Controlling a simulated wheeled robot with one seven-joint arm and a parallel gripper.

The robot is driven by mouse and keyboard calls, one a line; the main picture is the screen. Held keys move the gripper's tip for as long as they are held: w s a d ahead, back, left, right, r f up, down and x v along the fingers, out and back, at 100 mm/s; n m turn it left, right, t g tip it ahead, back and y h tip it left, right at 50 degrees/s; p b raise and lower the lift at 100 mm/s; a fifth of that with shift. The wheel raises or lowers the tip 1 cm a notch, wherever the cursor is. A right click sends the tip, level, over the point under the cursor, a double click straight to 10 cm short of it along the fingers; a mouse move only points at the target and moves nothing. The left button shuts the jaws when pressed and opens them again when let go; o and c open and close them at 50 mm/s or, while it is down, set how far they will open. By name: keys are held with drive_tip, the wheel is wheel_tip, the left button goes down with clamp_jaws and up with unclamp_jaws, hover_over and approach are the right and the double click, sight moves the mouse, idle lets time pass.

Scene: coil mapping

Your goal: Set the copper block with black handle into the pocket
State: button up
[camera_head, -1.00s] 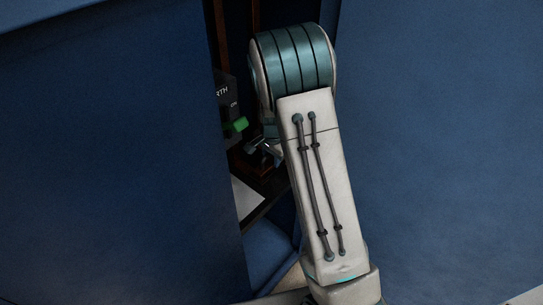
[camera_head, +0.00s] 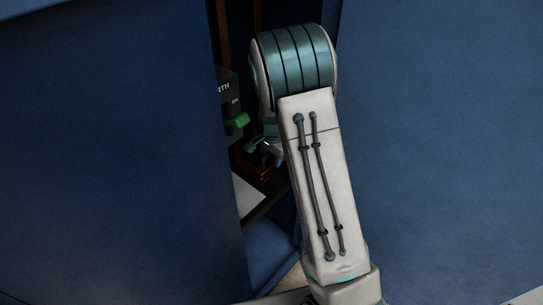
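My gripper (camera_head: 259,150) shows only in part in the narrow gap left of my arm, in the head view. Its fingertips are small and dark, so I cannot tell whether they are open or shut. Just below it is a small copper-brown piece with dark parts (camera_head: 264,174), at the back of a shelf. It may be the copper block with black handle, but it is too small and dark to be sure. I cannot tell whether the gripper touches it. I cannot make out the pocket; my arm hides much of the inside.
A blue panel (camera_head: 110,160) fills the left and another blue panel (camera_head: 440,150) the right, leaving a narrow opening. Inside are a dark box with partial lettering "RTH" (camera_head: 224,87), a green knob (camera_head: 238,120), brown upright bars (camera_head: 223,35) and a pale sheet (camera_head: 247,197).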

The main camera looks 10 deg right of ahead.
drive_tip(key=shift+s+d+f, duration=0.25)
drive_tip(key=shift+s+f, duration=0.25)
drive_tip(key=shift+f, duration=0.1)
drive_tip(key=shift+w+r+p, duration=0.1)
drive_tip(key=shift+r+p, duration=0.3)
wheel_tip(320, 180, up, 13)
drive_tip(key=s, duration=0.1)
drive_tip(key=shift+s+f, duration=0.15)
drive_tip(key=shift+s, duration=0.1)
drive_tip(key=shift+a, duration=0.15)
